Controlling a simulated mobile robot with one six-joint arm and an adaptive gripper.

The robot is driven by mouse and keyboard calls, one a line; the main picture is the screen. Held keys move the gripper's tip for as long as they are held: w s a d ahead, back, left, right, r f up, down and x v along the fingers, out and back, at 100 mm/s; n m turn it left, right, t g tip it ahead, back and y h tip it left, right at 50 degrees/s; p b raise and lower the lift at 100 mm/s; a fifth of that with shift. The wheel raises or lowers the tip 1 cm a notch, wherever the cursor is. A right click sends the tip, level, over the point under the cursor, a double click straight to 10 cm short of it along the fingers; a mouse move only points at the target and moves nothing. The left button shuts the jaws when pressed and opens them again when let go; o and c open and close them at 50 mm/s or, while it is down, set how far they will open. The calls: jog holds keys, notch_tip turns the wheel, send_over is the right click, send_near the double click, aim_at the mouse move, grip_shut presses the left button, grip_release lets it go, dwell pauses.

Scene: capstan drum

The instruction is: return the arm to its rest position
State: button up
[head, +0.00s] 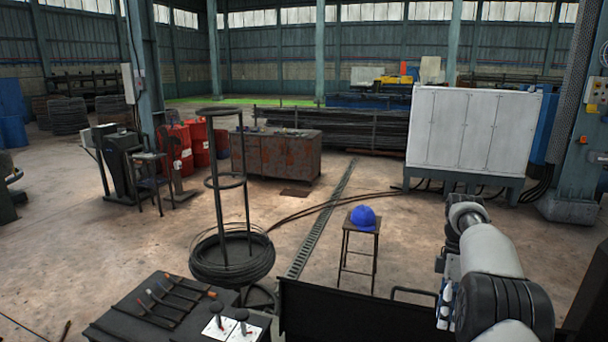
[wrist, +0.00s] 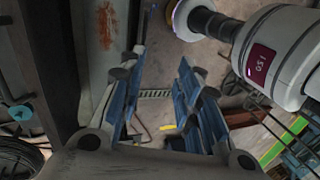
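My arm (head: 490,262) stands at the right of the head view, with white links and dark joint covers. Nothing is held between the fingers; the floor and a drain grating show through the gap. A white link of my own arm shows at the upper right of the wrist view.
A blue cap (head: 363,217) lies on a stool (head: 360,246) left of my arm. A white cabinet (head: 465,130) stands behind. A wire coil stand (head: 232,255) and a dark table (head: 130,310) with hand tools are at left. Open floor lies between.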

jog(key=s+a+r+m+t+h+b, duration=0.1)
jog(key=s+a+r+m+t+b, duration=0.2)
jog(key=s+a, duration=0.35)
jog(key=s+a+r+m+t+b, duration=0.1)
jog(key=s+a+r+m+b, duration=0.35)
jog(key=a+b, duration=0.2)
jog(key=s+a+f+m+t+b, duration=0.2)
jog(key=s+f, duration=0.4)
jog(key=s, duration=0.4)
jog(key=s+a+f+m+t+b, duration=0.2)
jog(key=s+a+f+m+b, duration=0.2)
jog(key=s+f, duration=0.3)
jog(key=s+a, duration=0.1)
jog(key=s, duration=0.2)
jog(key=shift+s+f, duration=0.2)
jog(key=shift+f, duration=0.05)
